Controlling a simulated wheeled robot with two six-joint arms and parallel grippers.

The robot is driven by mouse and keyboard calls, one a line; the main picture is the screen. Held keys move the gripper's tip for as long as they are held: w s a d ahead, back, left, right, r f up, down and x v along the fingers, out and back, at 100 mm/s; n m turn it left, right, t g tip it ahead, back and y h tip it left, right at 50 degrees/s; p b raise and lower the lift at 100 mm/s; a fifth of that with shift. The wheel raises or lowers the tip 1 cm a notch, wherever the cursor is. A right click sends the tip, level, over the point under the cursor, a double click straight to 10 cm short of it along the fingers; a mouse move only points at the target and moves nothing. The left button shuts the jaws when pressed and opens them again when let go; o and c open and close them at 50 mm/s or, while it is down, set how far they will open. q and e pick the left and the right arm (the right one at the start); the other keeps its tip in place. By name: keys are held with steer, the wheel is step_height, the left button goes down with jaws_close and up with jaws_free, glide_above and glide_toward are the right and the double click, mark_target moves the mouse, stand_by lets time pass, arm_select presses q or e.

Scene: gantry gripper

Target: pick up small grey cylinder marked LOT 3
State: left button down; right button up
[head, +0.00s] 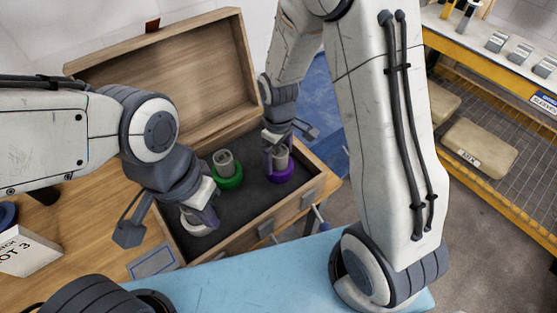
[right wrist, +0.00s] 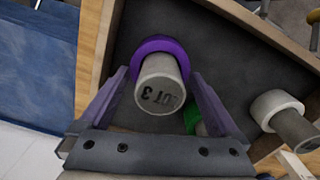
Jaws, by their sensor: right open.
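The grey cylinder marked LOT 3 (right wrist: 160,85) stands in a purple ring (right wrist: 165,45) inside the open wooden box. In the head view the cylinder (head: 281,158) is partly covered by my right gripper (head: 279,155). In the right wrist view my right gripper (right wrist: 162,92) is open, with one finger on each side of the cylinder. Visible gaps separate the fingers from it. My left gripper (head: 208,207) is over the white ring (head: 197,228) at the box's near left; its finger gap is hidden.
A green ring (head: 229,182) with another grey cylinder (head: 224,160) stands between the grippers. The box lid (head: 165,75) is raised behind. A white LOT 3 box (head: 25,252) stands at far left. A bench (head: 500,72) holds several small blocks at right.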

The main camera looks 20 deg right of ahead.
steer(key=c, duration=1.5)
jaws_close()
steer(key=shift+r, duration=0.15)
